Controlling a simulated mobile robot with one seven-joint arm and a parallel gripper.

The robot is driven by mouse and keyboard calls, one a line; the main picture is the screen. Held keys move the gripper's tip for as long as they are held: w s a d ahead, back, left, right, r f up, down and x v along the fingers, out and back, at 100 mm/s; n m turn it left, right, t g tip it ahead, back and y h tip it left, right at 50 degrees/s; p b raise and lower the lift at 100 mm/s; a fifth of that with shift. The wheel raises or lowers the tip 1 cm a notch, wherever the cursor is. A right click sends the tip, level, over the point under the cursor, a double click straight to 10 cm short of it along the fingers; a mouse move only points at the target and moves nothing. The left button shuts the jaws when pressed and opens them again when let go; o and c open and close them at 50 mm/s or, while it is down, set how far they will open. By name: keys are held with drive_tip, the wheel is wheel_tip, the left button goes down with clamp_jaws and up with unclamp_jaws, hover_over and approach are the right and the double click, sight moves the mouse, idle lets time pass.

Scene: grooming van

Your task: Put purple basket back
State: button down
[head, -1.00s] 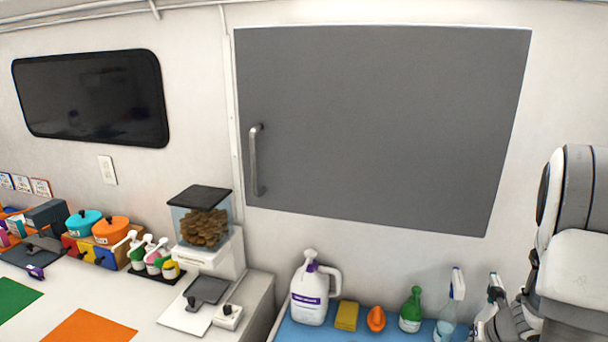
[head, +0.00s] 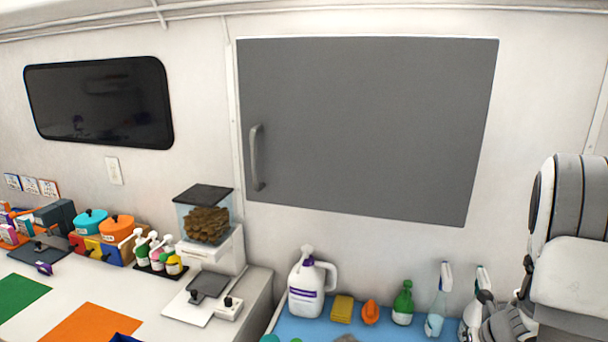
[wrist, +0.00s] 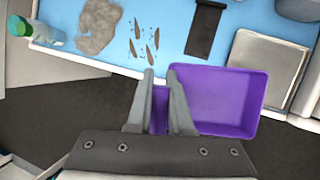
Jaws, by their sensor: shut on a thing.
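The purple basket (wrist: 225,98) shows in the wrist view, to the right of and partly behind my gripper's fingers. My gripper (wrist: 160,78) is shut on the basket's left side wall, with a strip of purple visible between the fingers. The inside of the basket that shows looks empty. It hangs over the dark floor, close to the near edge of the blue-topped counter. The basket and my gripper's fingers are not in the head view; only part of my arm shows at its right edge.
The blue counter (wrist: 175,22) holds a grey-brown cloth (wrist: 98,28), several brown bits (wrist: 145,45), a black strip (wrist: 205,28) and a metal tray (wrist: 262,60). In the head view, a white jug (head: 308,285) and spray bottles line the wall. A grey cabinet door (head: 360,130) is closed above.

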drive_tip(key=a+m+g+h, duration=0.2)
drive_tip(key=a+m+g, duration=0.2)
drive_tip(key=a+m, duration=0.6)
drive_tip(key=a+m+g+h, duration=0.2)
drive_tip(key=a+m+g, duration=0.3)
drive_tip(key=m, duration=1.8)
drive_tip(key=a, duration=0.5)
drive_tip(key=shift+a+m, duration=0.15)
drive_tip(key=shift+m, duration=0.25)
drive_tip(key=shift+r, duration=0.1)
